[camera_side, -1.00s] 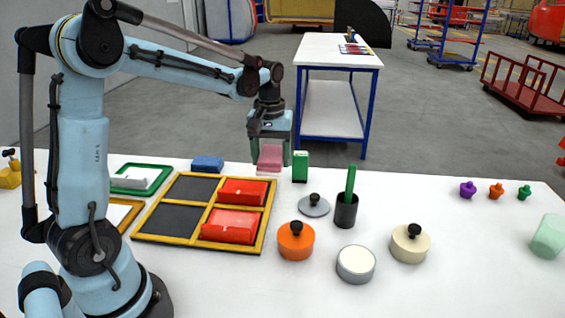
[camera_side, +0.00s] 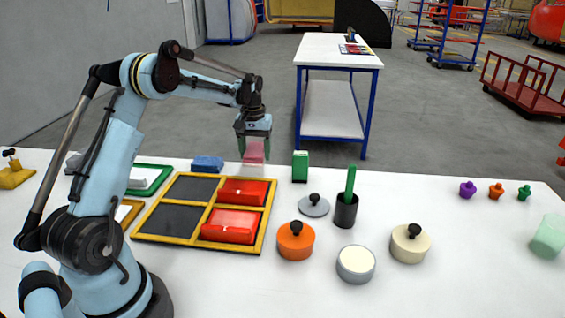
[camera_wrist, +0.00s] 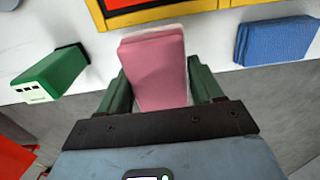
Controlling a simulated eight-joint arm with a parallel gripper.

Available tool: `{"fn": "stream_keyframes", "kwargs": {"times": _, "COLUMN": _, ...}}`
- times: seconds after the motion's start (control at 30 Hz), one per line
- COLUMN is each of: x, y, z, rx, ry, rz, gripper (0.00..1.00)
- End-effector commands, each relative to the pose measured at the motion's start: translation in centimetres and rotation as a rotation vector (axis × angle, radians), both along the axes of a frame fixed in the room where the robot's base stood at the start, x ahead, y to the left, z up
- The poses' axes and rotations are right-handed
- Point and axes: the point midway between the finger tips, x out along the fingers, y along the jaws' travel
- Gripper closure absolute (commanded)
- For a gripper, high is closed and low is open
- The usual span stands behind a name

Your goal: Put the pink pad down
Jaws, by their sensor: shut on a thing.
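The pink pad (camera_side: 254,151) is between the green fingers of my gripper (camera_side: 254,150), which is shut on it. In the side view the pad is at the far edge of the white table, between the blue block and the green block. The wrist view shows the pink pad (camera_wrist: 155,72) upright between both fingers, with a pale layer along one edge. Whether its underside touches the table cannot be told.
A blue block (camera_side: 207,164) and a green block (camera_side: 300,167) stand on either side. A yellow-framed tray (camera_side: 141,238) in front holds two red blocks (camera_side: 242,191) and has two dark empty compartments (camera_side: 193,187). Lidded pots, including an orange one (camera_side: 295,242), stand right of it.

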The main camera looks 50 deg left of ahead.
Motion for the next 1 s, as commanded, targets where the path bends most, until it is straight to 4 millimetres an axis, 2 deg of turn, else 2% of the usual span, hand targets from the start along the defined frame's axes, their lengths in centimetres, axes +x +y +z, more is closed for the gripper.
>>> {"fn": "stream_keyframes", "kwargs": {"times": 0.17, "x": 0.0, "y": 1.0, "z": -0.8, "rx": 0.0, "ry": 0.0, "rz": -0.001, "gripper": 0.63}}
{"fn": "stream_keyframes", "kwargs": {"times": 0.47, "x": 0.0, "y": 1.0, "z": -4.4, "rx": 0.0, "ry": 0.0, "rz": -0.001, "gripper": 0.63}}
{"fn": "stream_keyframes", "kwargs": {"times": 0.9, "x": 0.0, "y": 1.0, "z": -5.0, "rx": 0.0, "ry": 0.0, "rz": -0.001, "gripper": 0.63}}
{"fn": "stream_keyframes", "kwargs": {"times": 0.93, "x": 0.0, "y": 1.0, "z": -4.9, "rx": 0.0, "ry": 0.0, "rz": -0.001, "gripper": 0.3}}
{"fn": "stream_keyframes", "kwargs": {"times": 1.0, "x": 0.0, "y": 1.0, "z": -4.9, "rx": 0.0, "ry": 0.0, "rz": -0.001, "gripper": 0.19}}
